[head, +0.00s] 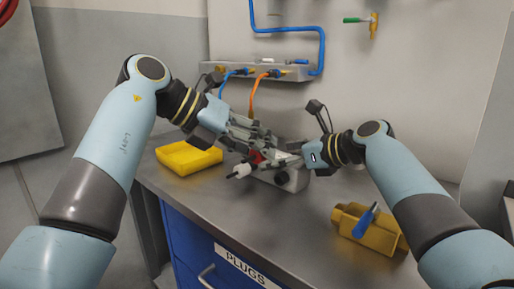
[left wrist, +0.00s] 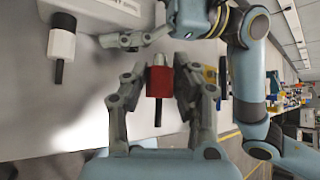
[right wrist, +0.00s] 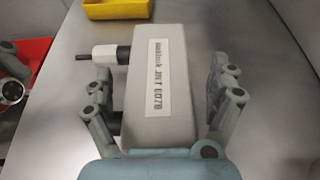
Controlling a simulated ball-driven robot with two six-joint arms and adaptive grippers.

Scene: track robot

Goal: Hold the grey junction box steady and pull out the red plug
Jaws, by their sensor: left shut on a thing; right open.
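The red plug (head: 256,157) is between the fingers of my left gripper (head: 258,147), which is shut on it. In the left wrist view the red plug (left wrist: 159,82) shows a grey metal end on top and a black cable stub below, apart from the box. The grey junction box (head: 292,180) stands on the bench; the right wrist view shows its white label (right wrist: 157,78). A white plug (right wrist: 105,53) sticks out of its side. My right gripper (right wrist: 165,105) is open, with one finger on each side of the box.
A yellow tray (head: 188,160) lies behind left. A yellow bin (head: 352,225) with a blue plug (head: 366,219) stands front right. A wall-side panel (head: 285,74) carries blue and orange cables. A red surface (right wrist: 32,58) shows beside a round metal end (right wrist: 12,90).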

